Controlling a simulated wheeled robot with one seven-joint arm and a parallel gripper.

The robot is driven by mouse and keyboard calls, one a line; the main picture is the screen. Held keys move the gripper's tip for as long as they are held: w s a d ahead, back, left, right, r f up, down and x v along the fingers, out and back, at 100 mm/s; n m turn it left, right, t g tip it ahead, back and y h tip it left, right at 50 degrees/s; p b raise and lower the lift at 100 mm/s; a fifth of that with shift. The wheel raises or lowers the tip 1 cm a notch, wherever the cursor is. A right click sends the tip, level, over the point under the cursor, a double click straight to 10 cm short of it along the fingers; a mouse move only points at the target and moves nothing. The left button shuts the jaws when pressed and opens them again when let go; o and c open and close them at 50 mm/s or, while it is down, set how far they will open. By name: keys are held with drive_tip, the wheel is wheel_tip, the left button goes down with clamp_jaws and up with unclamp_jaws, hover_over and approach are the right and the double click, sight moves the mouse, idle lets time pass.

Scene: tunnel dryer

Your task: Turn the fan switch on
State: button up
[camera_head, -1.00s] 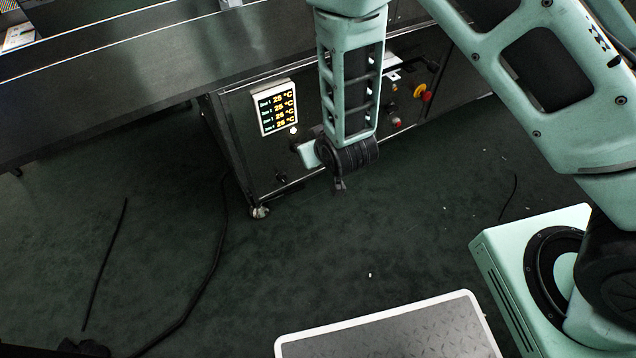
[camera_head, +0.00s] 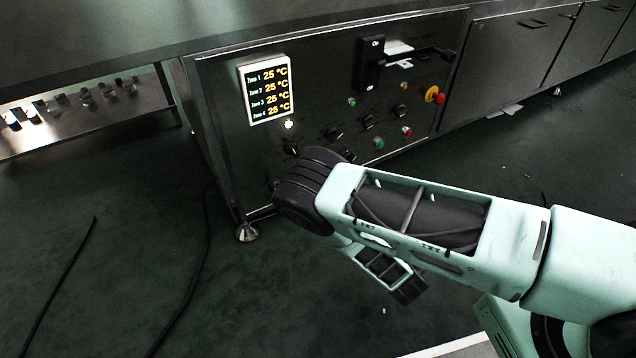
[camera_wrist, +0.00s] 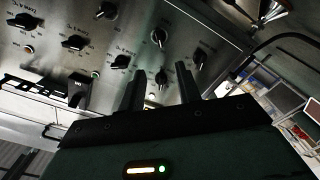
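The dryer's dark control panel (camera_head: 325,105) carries several black rotary knobs, small lit buttons and a tall black switch (camera_head: 370,65) with "On" at its top. I cannot read which control is labelled as the fan switch. In the wrist view the panel (camera_wrist: 120,35) appears tilted, with several black knobs, among them one knob (camera_wrist: 162,77) seen between my fingers. My gripper (camera_wrist: 160,78) is open and empty, its two dark fingers apart and pointing toward the panel. I cannot tell whether it touches anything. In the head view the gripper is hidden behind my arm, at the panel's lower left.
A lit display (camera_head: 268,89) reads 25 °C for the zones. A red and yellow emergency button (camera_head: 435,95) sticks out at the panel's right. A black cable (camera_head: 205,250) lies on the floor at left. A metal shelf (camera_head: 85,120) with small items is at the left.

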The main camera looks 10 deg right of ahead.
drive_tip(key=b+x, duration=0.9)
drive_tip(key=x, duration=0.8)
drive_tip(key=shift+d, duration=0.1)
drive_tip(key=c, duration=0.6)
